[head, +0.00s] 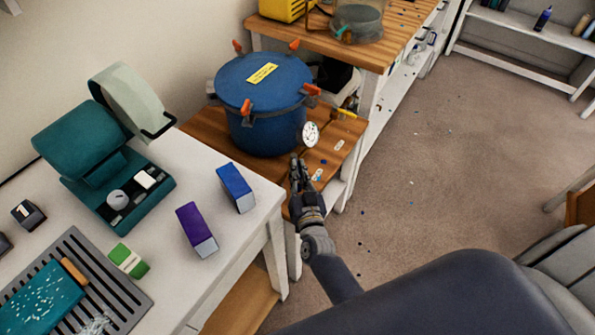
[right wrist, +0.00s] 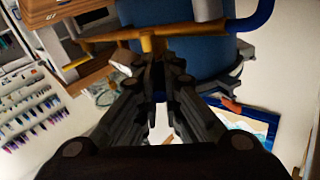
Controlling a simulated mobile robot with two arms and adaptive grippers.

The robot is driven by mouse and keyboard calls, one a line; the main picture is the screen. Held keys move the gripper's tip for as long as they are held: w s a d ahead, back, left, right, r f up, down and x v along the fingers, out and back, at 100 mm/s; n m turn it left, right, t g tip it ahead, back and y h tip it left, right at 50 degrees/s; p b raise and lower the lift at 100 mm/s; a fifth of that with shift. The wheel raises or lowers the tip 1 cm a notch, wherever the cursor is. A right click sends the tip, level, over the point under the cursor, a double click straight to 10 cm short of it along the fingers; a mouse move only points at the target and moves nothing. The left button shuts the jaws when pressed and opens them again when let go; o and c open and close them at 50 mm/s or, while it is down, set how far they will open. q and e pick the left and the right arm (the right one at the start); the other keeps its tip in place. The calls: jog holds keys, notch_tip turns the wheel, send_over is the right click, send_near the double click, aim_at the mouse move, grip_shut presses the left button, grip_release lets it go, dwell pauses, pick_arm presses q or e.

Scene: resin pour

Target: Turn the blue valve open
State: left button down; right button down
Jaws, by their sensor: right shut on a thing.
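The blue pot (head: 262,95) stands on a low wooden stand with orange clamps around its lid and a white gauge (head: 310,134) on its near right side. My right gripper (head: 297,162) is beside the pot, just below the gauge. In the right wrist view its fingers (right wrist: 158,75) are shut at a brass-yellow valve fitting (right wrist: 152,42) on a brass pipe. A blue curved part (right wrist: 256,18) shows at the right end of that pipe. The fingers hide the exact grasp, and how far the valve is turned cannot be told. My left gripper is not in view.
A wooden workbench (head: 375,52) stands behind the pot. The carpet (head: 450,150) at right is mostly clear.

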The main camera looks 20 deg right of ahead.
jog(key=c, duration=1.7)
grip_release()
jog(key=shift+r, duration=0.1)
jog(key=shift+o, duration=0.2)
jog(key=shift+s, duration=0.5)
jog(key=s+a, duration=0.2)
jog(key=s, duration=0.8)
jog(key=shift+s, duration=0.4)
